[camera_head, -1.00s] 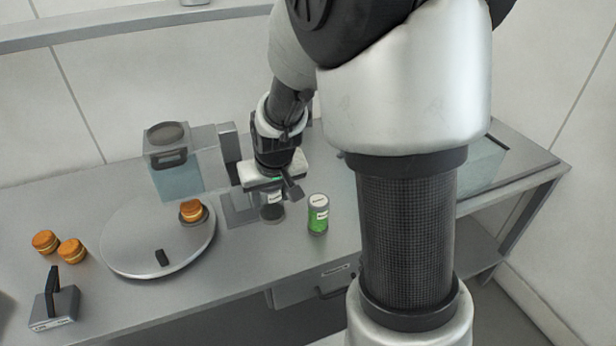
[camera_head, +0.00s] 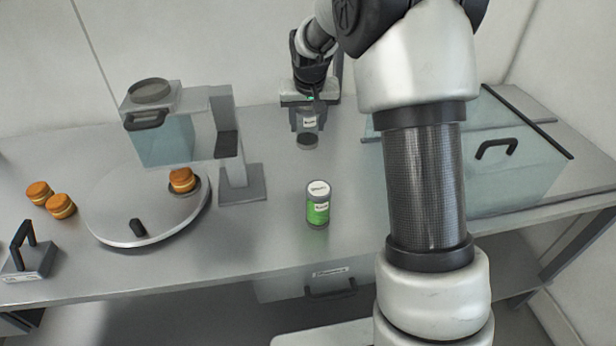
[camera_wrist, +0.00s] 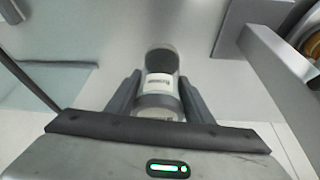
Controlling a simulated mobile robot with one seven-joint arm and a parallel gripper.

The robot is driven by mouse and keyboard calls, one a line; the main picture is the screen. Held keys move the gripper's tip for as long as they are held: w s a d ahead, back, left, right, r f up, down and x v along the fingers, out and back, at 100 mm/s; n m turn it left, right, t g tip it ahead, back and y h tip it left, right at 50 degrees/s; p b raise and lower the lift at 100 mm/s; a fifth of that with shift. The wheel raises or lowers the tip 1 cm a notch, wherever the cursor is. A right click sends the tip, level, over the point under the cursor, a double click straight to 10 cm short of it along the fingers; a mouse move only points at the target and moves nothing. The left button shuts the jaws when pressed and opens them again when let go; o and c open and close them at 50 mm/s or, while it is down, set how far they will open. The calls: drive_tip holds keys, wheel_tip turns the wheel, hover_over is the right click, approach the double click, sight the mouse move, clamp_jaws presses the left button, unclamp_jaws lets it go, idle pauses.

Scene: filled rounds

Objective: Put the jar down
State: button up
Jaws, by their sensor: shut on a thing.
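My gripper (camera_head: 307,126) is shut on a jar (camera_head: 308,121) with a white label and a dark grey end. It holds the jar upright over the back of the grey table, behind a second, green jar. In the wrist view the held jar (camera_wrist: 160,84) sits between both fingers (camera_wrist: 160,80). I cannot tell whether its base touches the table. The green jar (camera_head: 318,208), with a white lid, stands alone on the table in front, apart from my gripper.
A dispenser with a clear tank (camera_head: 165,140) stands at left over a round tray (camera_head: 110,215) bearing an orange-brown round (camera_head: 182,180). Two more rounds (camera_head: 61,206) lie left. A clear bin (camera_head: 500,170) is at right. The table around the held jar is clear.

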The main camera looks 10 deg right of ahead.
drive_tip(key=w, duration=0.1)
drive_tip(key=w+f+b, duration=0.1)
drive_tip(key=w, duration=0.1)
drive_tip(key=shift+f, duration=0.1)
drive_tip(key=shift+w+f, duration=0.2)
drive_tip(key=shift+f, duration=4.6)
drive_tip(key=shift+f, duration=0.15)
drive_tip(key=o, duration=1.2)
